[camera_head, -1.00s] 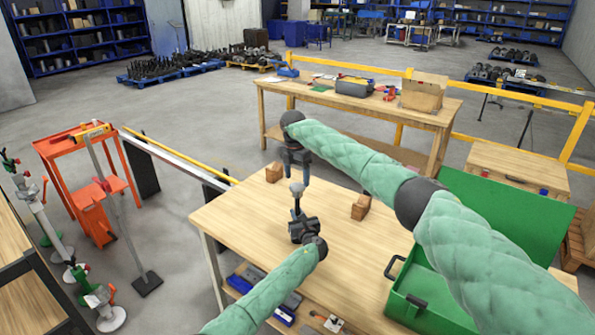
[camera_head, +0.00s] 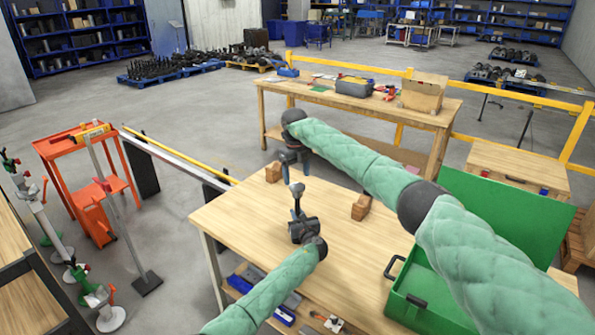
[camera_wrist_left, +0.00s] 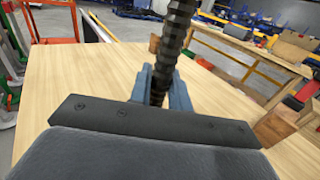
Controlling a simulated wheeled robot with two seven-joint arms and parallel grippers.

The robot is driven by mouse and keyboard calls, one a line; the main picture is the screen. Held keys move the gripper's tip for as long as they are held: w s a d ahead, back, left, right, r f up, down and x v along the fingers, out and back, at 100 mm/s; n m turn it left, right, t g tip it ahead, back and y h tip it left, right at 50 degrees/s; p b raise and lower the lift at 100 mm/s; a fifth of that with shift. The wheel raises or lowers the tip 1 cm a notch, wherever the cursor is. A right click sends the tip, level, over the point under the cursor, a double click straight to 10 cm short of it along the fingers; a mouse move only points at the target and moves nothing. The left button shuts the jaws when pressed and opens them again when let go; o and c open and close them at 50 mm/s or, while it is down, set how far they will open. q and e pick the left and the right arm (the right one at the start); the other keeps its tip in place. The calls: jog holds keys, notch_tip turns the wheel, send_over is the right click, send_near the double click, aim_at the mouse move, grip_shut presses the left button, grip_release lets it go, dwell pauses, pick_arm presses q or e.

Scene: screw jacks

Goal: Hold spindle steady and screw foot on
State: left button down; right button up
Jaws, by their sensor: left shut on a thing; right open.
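My left gripper (camera_head: 297,212) is shut on the dark threaded spindle and holds it upright above the wooden table. The spindle (camera_wrist_left: 175,45) fills the gap between its blue-grey fingers in the left wrist view and runs out of the top of the picture. A small light-grey piece (camera_head: 297,188), which looks like the foot, shows at the top of the spindle. I cannot tell how it is seated. My right gripper (camera_head: 288,160) is open just above and behind that piece, pointing down, and appears apart from it.
Two wooden blocks stand on the table (camera_head: 240,210), one at the back edge (camera_head: 273,172) and one right of my left gripper (camera_head: 361,207). An open green case (camera_head: 445,290) takes up the right side. Blue trays (camera_head: 262,300) lie below the front edge.

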aim_at(298, 186)
jog(key=n, duration=0.4)
jog(key=shift+r, duration=0.15)
jog(key=n, duration=0.6)
jog(key=shift+r, duration=0.15)
jog(key=n, duration=0.5)
jog(key=shift+d+r+n, duration=0.1)
jog(key=shift+r+n, duration=0.05)
jog(key=shift+n, duration=0.15)
jog(key=n, duration=0.5)
jog(key=shift+w+r, duration=0.1)
jog(key=shift+r, duration=0.05)
jog(key=shift+f, duration=4)
